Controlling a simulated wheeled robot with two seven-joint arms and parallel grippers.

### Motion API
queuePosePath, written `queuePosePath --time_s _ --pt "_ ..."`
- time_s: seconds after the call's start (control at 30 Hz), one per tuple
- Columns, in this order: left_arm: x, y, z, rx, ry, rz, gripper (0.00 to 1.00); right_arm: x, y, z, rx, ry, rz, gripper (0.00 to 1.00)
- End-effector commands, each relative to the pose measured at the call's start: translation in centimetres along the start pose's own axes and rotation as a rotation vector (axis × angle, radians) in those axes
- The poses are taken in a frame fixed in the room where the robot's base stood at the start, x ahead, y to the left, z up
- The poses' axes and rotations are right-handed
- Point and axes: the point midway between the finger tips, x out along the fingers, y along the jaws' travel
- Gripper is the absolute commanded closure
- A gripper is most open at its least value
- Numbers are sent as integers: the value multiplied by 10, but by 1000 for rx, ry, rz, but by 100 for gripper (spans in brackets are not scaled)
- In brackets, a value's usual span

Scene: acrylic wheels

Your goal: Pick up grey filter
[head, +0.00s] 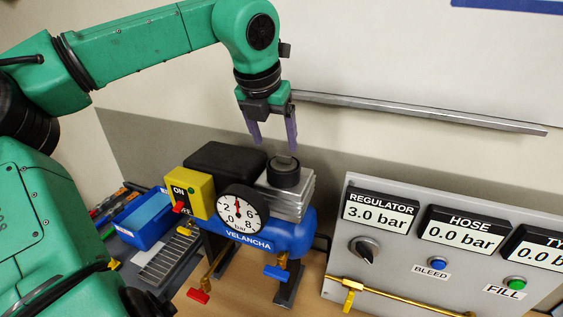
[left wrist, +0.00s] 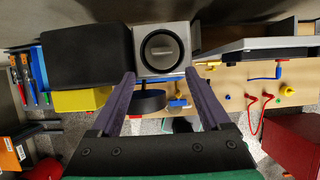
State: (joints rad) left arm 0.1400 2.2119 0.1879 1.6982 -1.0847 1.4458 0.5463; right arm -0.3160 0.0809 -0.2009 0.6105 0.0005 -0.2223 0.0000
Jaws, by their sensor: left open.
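The grey filter (head: 286,160) shows as a small grey top in a black round collar, on the silver finned block of the blue compressor (head: 290,238). In the left wrist view the filter (left wrist: 162,50) is a grey disc inside a black ring, just beyond my fingertips. My left gripper (head: 274,143) points down above the filter, open and empty, with a small gap between them. Its two purple fingers (left wrist: 160,75) also show in the left wrist view, spread to either side below the disc. My right gripper is in neither view.
A black cover (head: 226,160), a yellow switch box (head: 190,192) and a round gauge (head: 241,210) crowd the compressor. A grey panel (head: 380,265) with displays stands to the right. A blue bin (head: 143,218) sits at left. The wall is behind.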

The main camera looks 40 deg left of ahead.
Motion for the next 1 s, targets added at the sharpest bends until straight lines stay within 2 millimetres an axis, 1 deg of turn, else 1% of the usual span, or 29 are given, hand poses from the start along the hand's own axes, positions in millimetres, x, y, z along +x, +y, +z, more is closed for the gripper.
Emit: queuePosePath --time_s 0.13,0.23,0.27,0.3,0.4,0.57,0.6,0.63,0.67,0.7,0.73,0.77,1.0 --pt "15 0 3 1 4 -1 20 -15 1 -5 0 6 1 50" --pt "31 1 7 2 7 -2 20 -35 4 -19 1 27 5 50" --pt "38 2 7 1 6 -2 20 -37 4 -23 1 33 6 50" --pt "47 1 7 1 4 -2 20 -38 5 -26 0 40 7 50" --pt "60 2 6 1 1 -1 20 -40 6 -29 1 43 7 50" --pt "62 2 6 0 -1 -1 20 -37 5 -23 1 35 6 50" --pt "62 2 6 0 -1 -1 28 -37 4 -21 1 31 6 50" --pt "62 2 6 0 -1 -1 39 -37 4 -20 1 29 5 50" --pt "62 2 6 0 -1 -1 51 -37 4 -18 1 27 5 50" --pt "62 2 6 0 -1 -1 66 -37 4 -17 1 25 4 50" --pt "62 2 6 0 -1 -1 77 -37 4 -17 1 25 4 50" --pt "62 2 6 0 -1 -1 82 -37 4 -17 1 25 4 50" --pt "61 2 6 0 -2 -2 82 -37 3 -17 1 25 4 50"
